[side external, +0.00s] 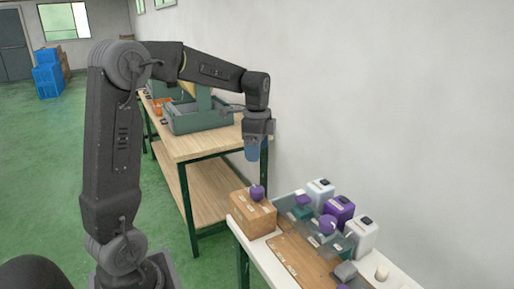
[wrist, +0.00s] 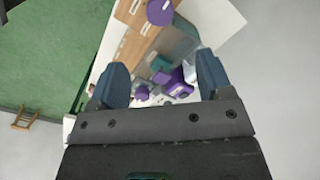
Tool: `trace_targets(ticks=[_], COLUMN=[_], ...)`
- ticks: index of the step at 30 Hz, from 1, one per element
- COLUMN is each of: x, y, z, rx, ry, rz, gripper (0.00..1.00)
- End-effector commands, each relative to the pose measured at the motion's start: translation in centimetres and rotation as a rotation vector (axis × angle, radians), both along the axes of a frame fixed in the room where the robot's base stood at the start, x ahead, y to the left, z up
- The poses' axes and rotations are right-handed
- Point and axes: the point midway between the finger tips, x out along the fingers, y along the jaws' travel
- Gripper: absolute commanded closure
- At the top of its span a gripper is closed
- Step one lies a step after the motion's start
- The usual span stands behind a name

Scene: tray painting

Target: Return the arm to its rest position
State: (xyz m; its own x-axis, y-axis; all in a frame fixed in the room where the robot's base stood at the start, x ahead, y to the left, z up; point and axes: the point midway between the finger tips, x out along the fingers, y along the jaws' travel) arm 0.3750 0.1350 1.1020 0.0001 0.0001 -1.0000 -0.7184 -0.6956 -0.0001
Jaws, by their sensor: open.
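My gripper (side external: 254,152) hangs pointing down from my bent arm, in the air above the far end of the white work table. In the wrist view my gripper (wrist: 163,82) shows its two blue-grey fingers spread wide apart, with nothing held between them. The table with its boxes and containers lies well below the fingers. The rest position itself is not marked in either view.
The white table (side external: 375,281) holds a cardboard box (side external: 253,213) with a purple object (side external: 257,192) on it, a teal tray and several white and purple containers (side external: 339,208). A wooden bench (side external: 188,147) with a grey-green bin (side external: 200,121) stands behind. A wall is to the right.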

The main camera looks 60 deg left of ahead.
Motion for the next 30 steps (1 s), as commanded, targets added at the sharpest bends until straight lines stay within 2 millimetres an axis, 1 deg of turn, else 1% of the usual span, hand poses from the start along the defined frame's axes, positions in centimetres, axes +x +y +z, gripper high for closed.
trace_targets(ticks=[5,7,8,11,14,16,18,21,24,27,30], x=[0.0,-0.1,-0.3,-1.2,-3.2,-5.0,-7.0,-9.9,-12.7,-14.9,-16.3], y=[0.0,-0.4,-0.7,-2.8,-6.0,-8.5,-10.7,-13.5,-15.6,-17.1,-17.9], z=[0.0,0.2,0.4,1.4,2.8,3.5,3.9,4.0,3.7,3.1,2.5], rx=[0.001,0.003,0.006,0.02,0.031,0.03,0.018,-0.018,-0.069,-0.123,-0.166], ry=[-0.001,-0.006,-0.012,-0.051,-0.116,-0.172,-0.228,-0.307,-0.373,-0.421,-0.449], rz=[0.0,0.008,0.016,0.071,0.17,0.255,0.342,0.464,0.577,0.669,0.734], gripper=[0.27,0.27,0.27,0.27,0.27,0.27,0.27,0.27,0.27,0.27,0.27])
